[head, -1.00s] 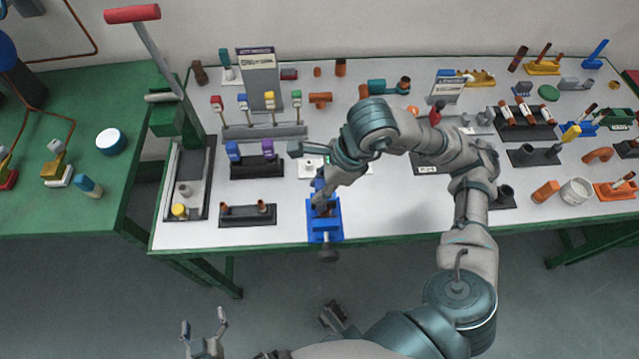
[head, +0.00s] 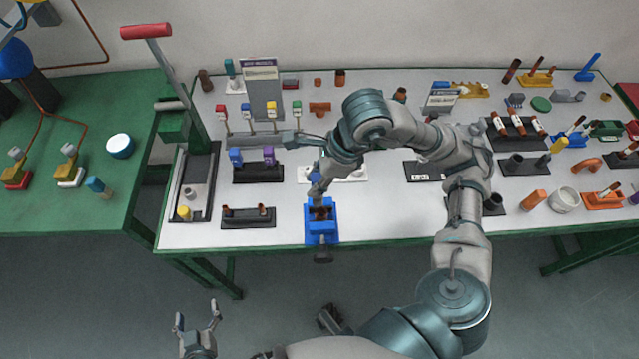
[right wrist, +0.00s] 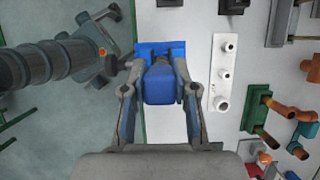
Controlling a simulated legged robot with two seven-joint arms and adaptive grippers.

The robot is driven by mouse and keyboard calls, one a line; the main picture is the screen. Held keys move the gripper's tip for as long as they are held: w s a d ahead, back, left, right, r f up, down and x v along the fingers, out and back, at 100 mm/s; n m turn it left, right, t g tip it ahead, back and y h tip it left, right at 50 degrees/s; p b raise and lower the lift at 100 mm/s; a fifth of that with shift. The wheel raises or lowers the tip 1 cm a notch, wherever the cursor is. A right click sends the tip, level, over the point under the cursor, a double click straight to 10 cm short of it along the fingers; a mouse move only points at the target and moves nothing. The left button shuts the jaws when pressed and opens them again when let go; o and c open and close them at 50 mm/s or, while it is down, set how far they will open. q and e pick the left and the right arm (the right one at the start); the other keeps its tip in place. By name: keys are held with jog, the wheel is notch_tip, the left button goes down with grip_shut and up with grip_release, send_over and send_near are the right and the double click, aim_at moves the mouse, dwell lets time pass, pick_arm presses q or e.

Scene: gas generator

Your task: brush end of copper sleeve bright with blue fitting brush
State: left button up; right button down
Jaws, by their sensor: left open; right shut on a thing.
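My right gripper (head: 317,190) is over the back of the blue vise (head: 322,234) at the table's front edge. In the right wrist view, its fingers (right wrist: 158,92) are shut on a blue block-shaped handle, which I take as the blue fitting brush (right wrist: 158,85). The vise (right wrist: 178,48) shows just beyond the handle. Small copper-brown bits (head: 320,212) show at the vise jaws, likely the copper sleeve. The brush's bristle end is hidden, so I cannot tell whether it touches the sleeve. My left gripper (head: 197,318) is open and empty, low over the floor, away from the table.
A white plate with pegs (right wrist: 222,72) lies beside the vise. A black holder with blue and purple blocks (head: 257,174) and a low black rack (head: 248,219) stand left of it. A long-handled lever press (head: 175,110) stands at the table's left end.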

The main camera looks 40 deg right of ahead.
pick_arm(q)
jog(key=shift+f, duration=0.15)
pick_arm(e)
jog(key=shift+f, duration=0.15)
jog(key=shift+d+f+b, duration=0.2)
jog(key=shift+f+b, duration=0.65)
jog(key=shift+f, duration=0.1)
jog(key=shift+d+f+b, duration=0.2)
jog(key=shift+f+b, duration=0.65)
jog(key=shift+f, duration=0.05)
pick_arm(q)
jog(key=f, duration=0.4)
jog(key=shift+s+f, duration=0.15)
jog(key=shift+s, duration=0.1)
pick_arm(e)
jog(key=shift+s+r, duration=0.1)
pick_arm(q)
jog(key=shift+s+f+g+b, duration=0.2)
jog(key=shift+f+b, duration=0.4)
jog(key=shift+f, duration=0.25)
jog(key=shift+s+f+g+b, duration=0.1)
jog(key=shift+f+g+b, duration=0.1)
jog(key=shift+f+b, duration=0.55)
pick_arm(e)
jog(key=shift+f, duration=1.65)
pick_arm(q)
jog(key=shift+f, duration=0.2)
